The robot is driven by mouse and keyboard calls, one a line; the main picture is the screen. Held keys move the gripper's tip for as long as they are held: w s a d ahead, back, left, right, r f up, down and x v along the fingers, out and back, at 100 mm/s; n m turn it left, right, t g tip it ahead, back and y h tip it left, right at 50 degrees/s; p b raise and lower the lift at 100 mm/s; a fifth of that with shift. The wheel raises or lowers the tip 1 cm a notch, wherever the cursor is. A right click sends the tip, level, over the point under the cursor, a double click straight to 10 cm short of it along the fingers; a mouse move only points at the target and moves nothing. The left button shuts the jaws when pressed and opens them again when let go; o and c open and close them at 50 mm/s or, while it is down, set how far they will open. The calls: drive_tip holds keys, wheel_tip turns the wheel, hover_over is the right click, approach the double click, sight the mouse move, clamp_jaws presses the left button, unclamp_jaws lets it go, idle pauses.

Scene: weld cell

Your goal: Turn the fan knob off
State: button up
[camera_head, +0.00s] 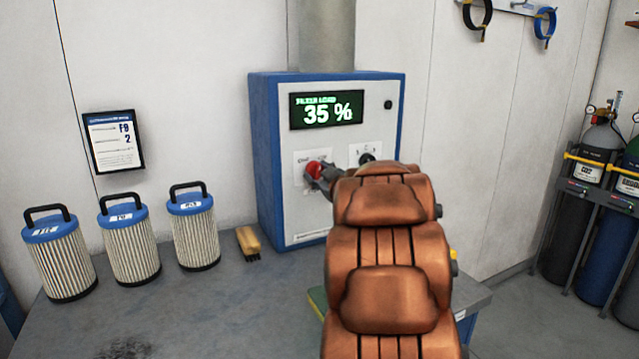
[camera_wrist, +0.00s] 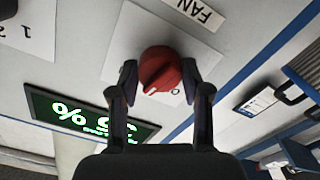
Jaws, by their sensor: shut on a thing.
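The red fan knob (camera_wrist: 160,70) sits on a white plate (camera_wrist: 118,60) with a FAN label (camera_wrist: 201,12) in the wrist view. My gripper (camera_wrist: 160,77) is shut on the knob, one finger on each side of it. A white pointer line shows on the knob, but I cannot tell which setting it points at. In the head view the red knob (camera_head: 314,170) is on the front of the blue and white filter unit (camera_head: 270,160), and my gripper (camera_head: 322,175) reaches it from the right. My copper-coloured arm hides the unit's lower right part.
The unit's display (camera_head: 327,110) reads 35 %. A black knob (camera_head: 367,158) is right of the fan knob. Gas cylinders (camera_head: 570,225) stand at right.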

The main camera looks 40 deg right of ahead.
drive_tip(key=shift+d+n+b, duration=0.1)
drive_tip(key=shift+n+b, duration=3.85)
drive_tip(key=shift+n, duration=1.95)
drive_tip(key=o, duration=1.2)
drive_tip(key=shift+c, duration=0.2)
drive_tip(key=shift+s+r, duration=0.1)
drive_tip(key=shift+s, duration=0.05)
drive_tip(key=v, duration=1.2)
